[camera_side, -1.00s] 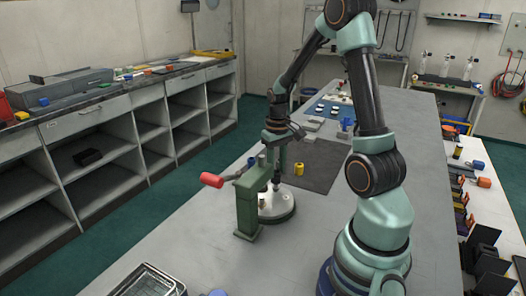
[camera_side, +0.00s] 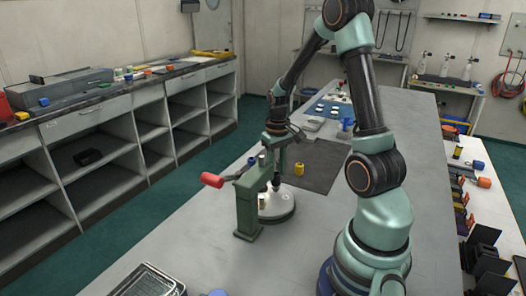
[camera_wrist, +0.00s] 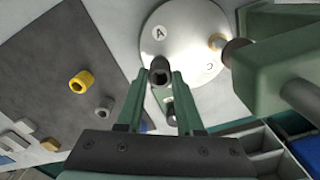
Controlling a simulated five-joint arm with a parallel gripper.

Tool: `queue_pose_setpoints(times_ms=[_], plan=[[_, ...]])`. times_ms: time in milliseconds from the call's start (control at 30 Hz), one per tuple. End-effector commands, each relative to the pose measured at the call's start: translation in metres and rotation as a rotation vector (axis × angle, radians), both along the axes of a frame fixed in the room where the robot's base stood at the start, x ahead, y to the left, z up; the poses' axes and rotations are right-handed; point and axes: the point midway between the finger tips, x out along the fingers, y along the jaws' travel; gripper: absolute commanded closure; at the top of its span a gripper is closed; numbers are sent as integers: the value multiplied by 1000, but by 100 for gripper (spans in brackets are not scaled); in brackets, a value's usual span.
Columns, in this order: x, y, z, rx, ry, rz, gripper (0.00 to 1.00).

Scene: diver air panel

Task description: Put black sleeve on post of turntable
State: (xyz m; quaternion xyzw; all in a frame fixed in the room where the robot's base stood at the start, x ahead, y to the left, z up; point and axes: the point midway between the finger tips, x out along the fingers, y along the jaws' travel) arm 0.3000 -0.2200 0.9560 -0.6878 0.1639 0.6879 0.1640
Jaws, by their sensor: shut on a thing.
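My gripper (camera_wrist: 160,82) is shut on the black sleeve (camera_wrist: 159,71), whose open end shows between the green fingertips in the wrist view. The white round turntable (camera_wrist: 185,30) lies behind it, marked with letters A and C. In the side view my gripper (camera_side: 275,182) is low over the turntable (camera_side: 284,208), beside the green press. A brass-coloured post (camera_wrist: 217,42) stands on the turntable near the C, partly under the press. The sleeve appears apart from this post. Whether another post is hidden beneath the sleeve I cannot tell.
The green press (camera_side: 246,205) with a red handle (camera_side: 211,180) stands close left of my gripper. The bench front (camera_side: 190,250) is mostly clear.

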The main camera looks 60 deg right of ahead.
Motion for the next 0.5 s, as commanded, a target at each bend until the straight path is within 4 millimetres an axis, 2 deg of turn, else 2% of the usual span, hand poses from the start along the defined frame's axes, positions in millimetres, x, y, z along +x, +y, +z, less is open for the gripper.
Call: queue_pose_setpoints(times_ms=[500], plan=[[0, 0, -7, 0, 1, 0, 100]])
